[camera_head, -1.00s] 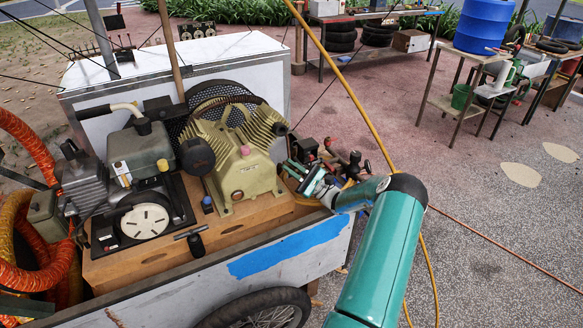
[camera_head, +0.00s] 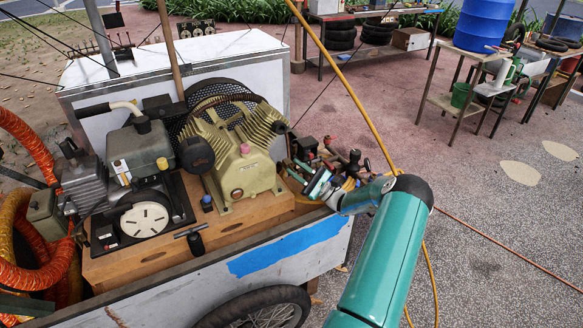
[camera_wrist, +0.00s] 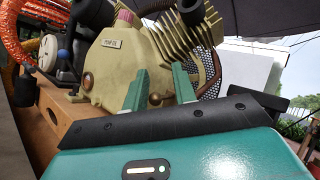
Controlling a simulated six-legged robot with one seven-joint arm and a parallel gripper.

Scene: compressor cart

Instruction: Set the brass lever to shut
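I cannot make out a brass lever for certain in either view. My gripper (camera_head: 303,172) is at the right side of the tan compressor (camera_head: 240,155), above the cart's right end. In the wrist view, its two green fingers (camera_wrist: 160,82) stand apart with nothing held between them. They point towards the ribbed compressor body (camera_wrist: 120,65). A small rounded brass-coloured fitting (camera_wrist: 155,99) shows between the fingers, low on the compressor. I cannot tell whether it is part of the lever. The gripper's dark front plate hides what lies below it.
The cart's near side wall (camera_head: 290,245) has a blue paint patch. A small T-handle (camera_head: 194,238) stands inside it. Dark fittings (camera_head: 350,163) crowd the area beyond my gripper. A yellow hose (camera_head: 352,95) runs close by my arm.

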